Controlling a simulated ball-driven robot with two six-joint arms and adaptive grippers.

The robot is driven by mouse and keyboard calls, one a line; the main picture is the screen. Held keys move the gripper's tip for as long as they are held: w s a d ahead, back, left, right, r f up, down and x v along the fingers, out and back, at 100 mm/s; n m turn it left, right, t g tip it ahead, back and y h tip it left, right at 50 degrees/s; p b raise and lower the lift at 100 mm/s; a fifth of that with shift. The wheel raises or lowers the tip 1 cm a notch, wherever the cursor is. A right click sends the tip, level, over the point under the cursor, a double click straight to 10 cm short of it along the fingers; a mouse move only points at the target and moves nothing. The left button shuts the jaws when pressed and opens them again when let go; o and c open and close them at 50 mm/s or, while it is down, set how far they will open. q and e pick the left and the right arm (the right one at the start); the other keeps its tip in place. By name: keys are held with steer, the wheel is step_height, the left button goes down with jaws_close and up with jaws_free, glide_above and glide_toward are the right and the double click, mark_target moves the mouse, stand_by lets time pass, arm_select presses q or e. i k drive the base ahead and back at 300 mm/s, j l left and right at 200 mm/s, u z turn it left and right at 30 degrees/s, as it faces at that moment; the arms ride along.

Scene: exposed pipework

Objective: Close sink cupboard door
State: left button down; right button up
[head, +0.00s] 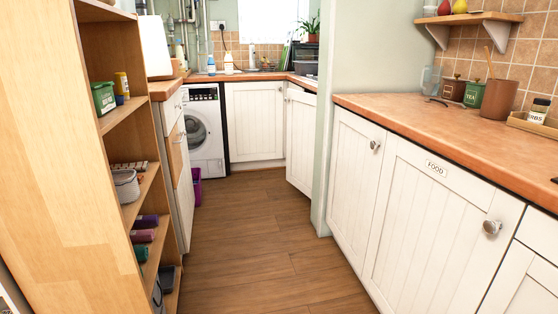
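At the far end of the kitchen, a white panelled cupboard door (255,122) stands under the back worktop, beside the washing machine. It looks flat in its frame. A second white door (301,140) stands at an angle to it, under the right end of that worktop. I cannot tell whether this second door is shut or ajar. The sink is not clear from here, so I cannot tell which door is the sink cupboard's. Neither of my grippers is in view.
A wooden floor (250,240) runs clear to the back. A wooden shelf unit (60,160) lines the left, with a purple bin (197,190) beyond it by the washing machine (204,130). A wall end and white cupboards (425,225) line the right.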

mark_target(301, 106)
steer(key=i, duration=2.6)
steer(key=l+z, duration=0.05)
steer(key=l, duration=0.05)
